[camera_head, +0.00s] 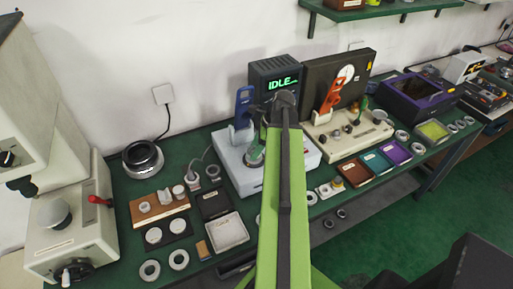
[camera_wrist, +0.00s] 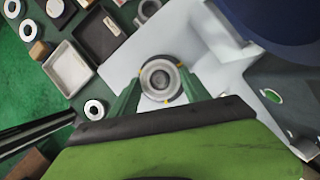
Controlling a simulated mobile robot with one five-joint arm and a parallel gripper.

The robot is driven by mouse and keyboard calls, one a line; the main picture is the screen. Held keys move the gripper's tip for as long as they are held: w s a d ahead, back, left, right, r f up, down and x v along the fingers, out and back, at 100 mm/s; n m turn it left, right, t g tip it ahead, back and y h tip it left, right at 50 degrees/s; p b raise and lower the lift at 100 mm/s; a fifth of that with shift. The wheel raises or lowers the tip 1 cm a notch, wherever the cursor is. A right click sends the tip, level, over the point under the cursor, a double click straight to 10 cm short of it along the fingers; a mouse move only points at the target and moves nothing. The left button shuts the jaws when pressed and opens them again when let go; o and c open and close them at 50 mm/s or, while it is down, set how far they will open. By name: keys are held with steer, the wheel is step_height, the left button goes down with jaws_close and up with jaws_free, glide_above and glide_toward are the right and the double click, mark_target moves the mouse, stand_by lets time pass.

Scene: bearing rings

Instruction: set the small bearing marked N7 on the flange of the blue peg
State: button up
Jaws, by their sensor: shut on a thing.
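My gripper (camera_wrist: 158,88) has its two green fingers closed on opposite sides of a small silver bearing ring (camera_wrist: 158,70) in the wrist view. The ring appears above a pale grey-white fixture (camera_wrist: 120,62); whether it touches anything below cannot be told. No N7 mark is readable on it.
A blue handheld device (camera_head: 243,104) stands at the fixture's back left, close to my gripper. A white tray (camera_head: 228,232) and several loose rings lie to the left. A beige test unit (camera_head: 350,147) stands to the right. Behind is a box reading IDLE (camera_head: 277,80).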

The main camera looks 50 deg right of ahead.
steer(key=o, duration=1.7)
steer(key=p+v, duration=1.6)
steer(key=v, duration=0.1)
steer(key=shift+r, duration=0.2)
